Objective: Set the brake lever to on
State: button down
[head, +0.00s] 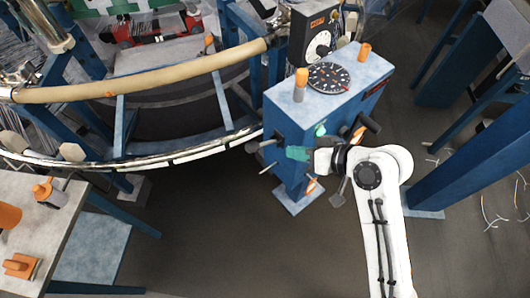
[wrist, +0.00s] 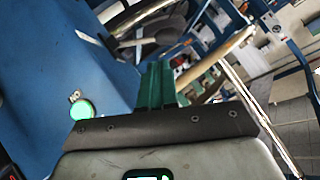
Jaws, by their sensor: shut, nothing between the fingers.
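My gripper (head: 298,153) has green fingers and is in front of the blue control cabinet (head: 285,115), near its left front edge. In the wrist view my gripper (wrist: 155,85) is shut, with its green fingers together and nothing seen between them. Thin grey rods (head: 267,168) stick out at the cabinet's lower left, just left of the fingers. A black-handled lever (head: 370,122) juts from its right side. No label shows which one is the brake lever, and its setting cannot be read. I cannot tell whether the fingers touch a rod.
A green round button (wrist: 82,110) is on the blue panel beside the fingers. The cabinet top has a dial (head: 329,76) and orange-topped posts. The loom's curved rail (head: 150,80) is at left. A blue post (head: 455,130) stands at right. A side table (head: 60,225) is at lower left.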

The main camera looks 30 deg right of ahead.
aim_at(253, 142)
jog(key=shift+w+r+t, duration=0.2)
jog(key=shift+r+t, duration=0.1)
jog(key=shift+r, duration=0.35)
jog(key=shift+a, duration=0.1)
jog(key=x, duration=1)
jog(key=shift+p, duration=0.35)
jog(key=shift+a, duration=0.15)
